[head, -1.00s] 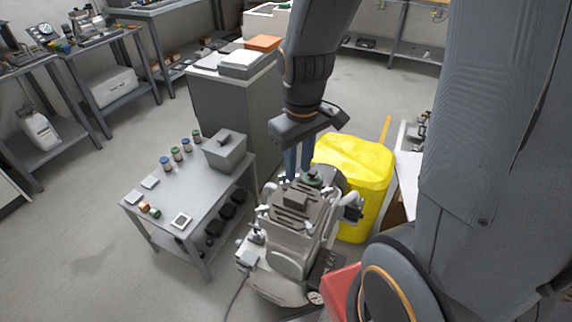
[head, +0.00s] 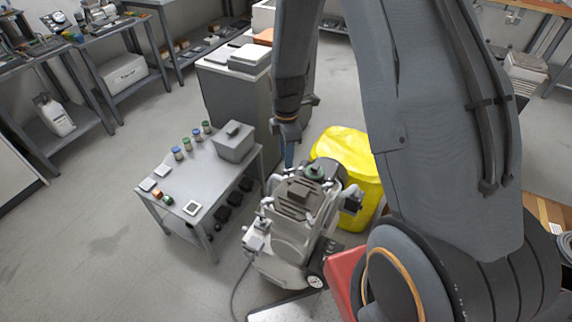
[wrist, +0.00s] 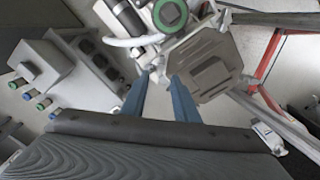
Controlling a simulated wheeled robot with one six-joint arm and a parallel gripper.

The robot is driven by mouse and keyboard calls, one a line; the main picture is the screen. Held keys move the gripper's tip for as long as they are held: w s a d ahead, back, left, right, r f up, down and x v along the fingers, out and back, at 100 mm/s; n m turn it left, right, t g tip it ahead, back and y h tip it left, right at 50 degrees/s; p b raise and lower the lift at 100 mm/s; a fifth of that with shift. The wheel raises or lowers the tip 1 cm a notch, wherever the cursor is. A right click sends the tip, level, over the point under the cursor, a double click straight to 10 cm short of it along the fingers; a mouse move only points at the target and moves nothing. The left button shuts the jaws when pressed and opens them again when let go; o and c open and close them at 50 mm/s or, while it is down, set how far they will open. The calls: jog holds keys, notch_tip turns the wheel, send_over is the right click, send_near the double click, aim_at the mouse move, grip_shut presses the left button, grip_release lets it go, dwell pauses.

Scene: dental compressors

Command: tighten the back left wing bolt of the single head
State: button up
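The compressor (head: 290,240) stands on the floor in the middle of the head view. Its single head (head: 295,198) is a grey-brown ribbed block on top, which also shows in the wrist view (wrist: 207,68). My gripper (head: 288,165) points down at the far-left edge of this head. In the wrist view its two blue fingers (wrist: 159,78) are apart, with the fingertips beside the head's corner and pale pipework. I cannot make out a wing bolt clearly; the small pale parts between the fingertips are too blurred to name. Nothing is visibly held.
A grey table (head: 180,213) with jars and a grey box (head: 233,142) stands left of the compressor. A yellow bin (head: 350,155) stands close behind it. A green round part (wrist: 170,13) sits near the head. A red object (head: 345,275) is at the front right. Floor at left is clear.

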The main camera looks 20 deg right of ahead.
aim_at(289, 171)
jog(key=shift+f+p, duration=0.6)
jog(key=shift+f, duration=1.9)
grip_shut()
jog(key=shift+a, duration=0.1)
